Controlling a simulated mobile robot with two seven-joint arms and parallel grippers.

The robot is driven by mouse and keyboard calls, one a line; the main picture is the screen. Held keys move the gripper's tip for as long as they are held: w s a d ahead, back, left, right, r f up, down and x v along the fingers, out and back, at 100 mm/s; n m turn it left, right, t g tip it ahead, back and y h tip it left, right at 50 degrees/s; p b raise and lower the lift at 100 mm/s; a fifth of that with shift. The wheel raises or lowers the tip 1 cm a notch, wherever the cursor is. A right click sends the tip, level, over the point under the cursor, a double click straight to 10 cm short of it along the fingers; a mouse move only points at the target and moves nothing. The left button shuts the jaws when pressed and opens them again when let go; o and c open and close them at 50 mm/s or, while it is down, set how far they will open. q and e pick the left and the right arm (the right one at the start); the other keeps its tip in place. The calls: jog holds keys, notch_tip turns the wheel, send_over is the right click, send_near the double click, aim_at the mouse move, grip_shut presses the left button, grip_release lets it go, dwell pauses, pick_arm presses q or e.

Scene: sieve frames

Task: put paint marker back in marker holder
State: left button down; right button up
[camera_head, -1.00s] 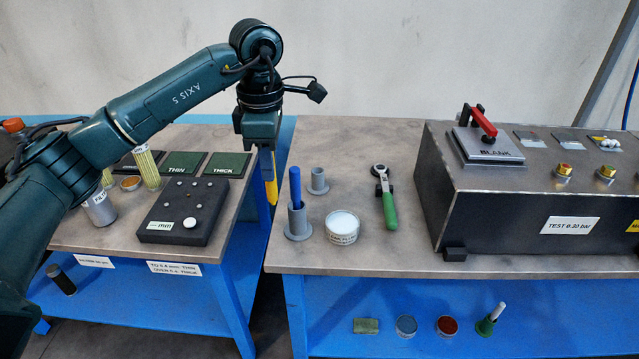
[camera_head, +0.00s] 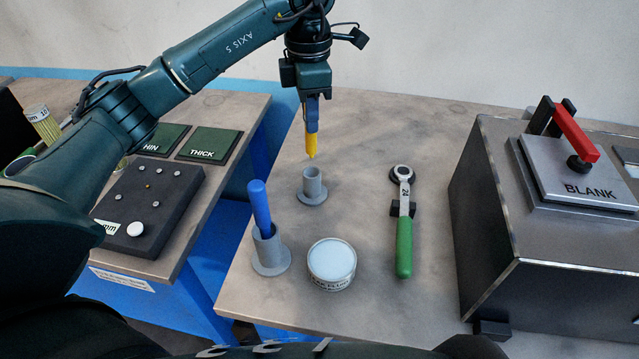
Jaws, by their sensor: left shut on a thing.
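The yellow paint marker (camera_head: 311,143) hangs upright, tip down, from my left gripper (camera_head: 312,103), which is shut on its upper part. A small grey cup-shaped marker holder (camera_head: 313,190) with a round base stands empty on the right bench. In the picture, the marker's tip is just above the holder's mouth, apart from it; the exact depth offset is hard to judge. My right gripper is not in view.
A second grey holder (camera_head: 271,256) with a blue stick (camera_head: 260,208) stands in front. Beside it are a round white-topped tin (camera_head: 332,263) and a green-handled ratchet (camera_head: 404,245). A metal test box (camera_head: 500,225) blocks the right. A gap separates the benches.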

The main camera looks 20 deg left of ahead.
aim_at(311, 153)
pick_arm(q)
notch_tip(311, 153, down, 10)
jog(key=shift+r+p, duration=0.1)
jog(key=shift+p, duration=0.5)
jog(key=c, duration=1.3)
grip_release()
notch_tip(311, 153, up, 12)
jog(key=shift+r+b, duration=0.1)
jog(key=shift+b, duration=0.55)
